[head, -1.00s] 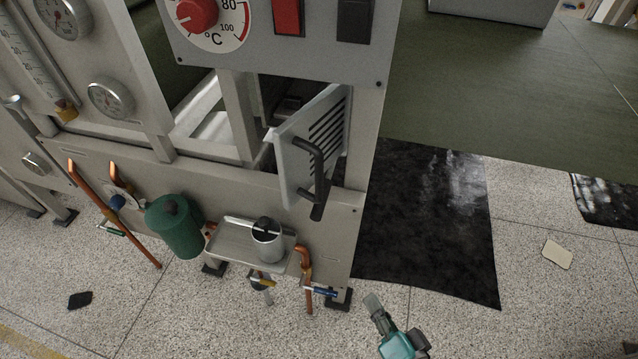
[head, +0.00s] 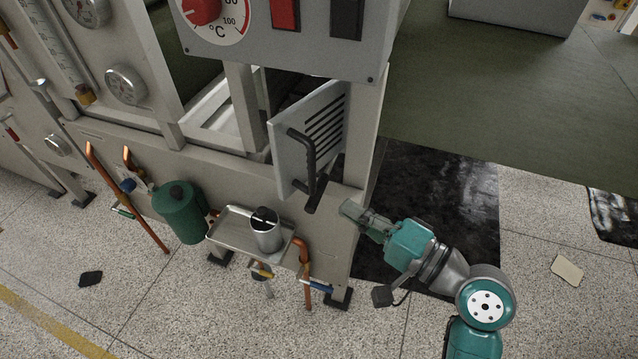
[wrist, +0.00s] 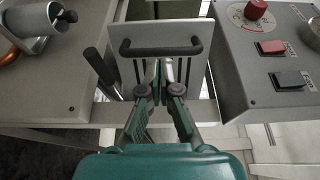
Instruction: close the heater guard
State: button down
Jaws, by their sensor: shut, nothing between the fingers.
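The heater guard (head: 325,120) is a light grey slotted panel with a black bar handle (head: 304,160). It stands swung open, at an angle out from the opening in the machine's front. In the wrist view the guard (wrist: 187,69) and its handle (wrist: 160,48) are ahead of my gripper. My gripper (head: 350,212) is shut and empty, below and right of the guard in the head view.
A control panel (head: 300,45) with a red dial and two switches is above the guard. A metal tray (head: 228,246) with a cylindrical pot (head: 266,232) juts out below, beside a green canister (head: 180,212). A black mat (head: 440,175) lies right of the machine.

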aim_at(282, 167)
jog(key=x, duration=1.3)
jog(key=shift+w+a, duration=0.2)
jog(key=shift+a, duration=0.1)
